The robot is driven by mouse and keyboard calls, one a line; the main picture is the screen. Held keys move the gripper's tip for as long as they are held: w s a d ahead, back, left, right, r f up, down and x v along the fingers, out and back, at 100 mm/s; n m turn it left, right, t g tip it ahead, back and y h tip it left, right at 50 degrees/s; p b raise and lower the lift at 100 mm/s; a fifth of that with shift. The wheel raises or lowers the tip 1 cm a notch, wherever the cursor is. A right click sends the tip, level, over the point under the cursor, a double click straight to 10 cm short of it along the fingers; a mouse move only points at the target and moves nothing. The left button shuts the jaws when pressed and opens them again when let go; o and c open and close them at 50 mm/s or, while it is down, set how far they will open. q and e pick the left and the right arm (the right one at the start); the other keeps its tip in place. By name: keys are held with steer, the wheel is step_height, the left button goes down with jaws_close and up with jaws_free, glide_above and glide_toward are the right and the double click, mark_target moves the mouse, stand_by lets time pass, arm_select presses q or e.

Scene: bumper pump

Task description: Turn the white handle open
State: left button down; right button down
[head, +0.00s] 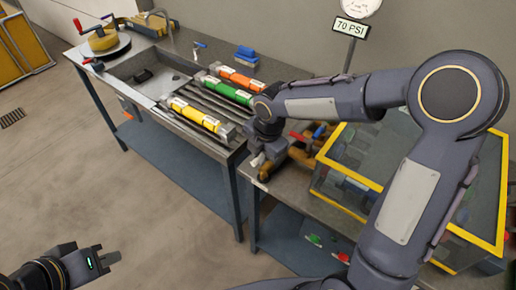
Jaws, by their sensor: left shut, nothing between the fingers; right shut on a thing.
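My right gripper (262,164) reaches down to the front edge of the worktop, its fingers shut on the white handle (257,160). Only small white parts of the handle show at the fingertips. The gripper and wrist cover the rest, so I cannot tell how far it is turned. My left gripper (107,259) is shut and empty at the lower left, above the floor and far from the handle.
Brass-coloured fittings with red (299,137) and blue (320,131) levers stand right of my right gripper. A yellow-framed clear case (345,190) is beside them. Green (230,91), orange and yellow cylinders lie to the left. A gauge above a "70 PSI" sign (350,28) stands behind.

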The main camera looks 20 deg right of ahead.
steer(key=shift+s+d+r+n+p, duration=0.1)
steer(key=shift+n+p, duration=0.05)
steer(key=shift+n, duration=0.25)
steer(key=shift+s+d+n+p, duration=0.1)
steer(key=shift+n+p, duration=0.05)
steer(key=shift+n, duration=0.25)
steer(key=c, duration=1.4)
jaws_free()
steer(key=r, duration=0.5)
steer(key=s+d+r, duration=0.1)
steer(key=r, duration=0.1)
steer(key=shift+s+r, duration=0.1)
steer(key=shift+r, duration=0.2)
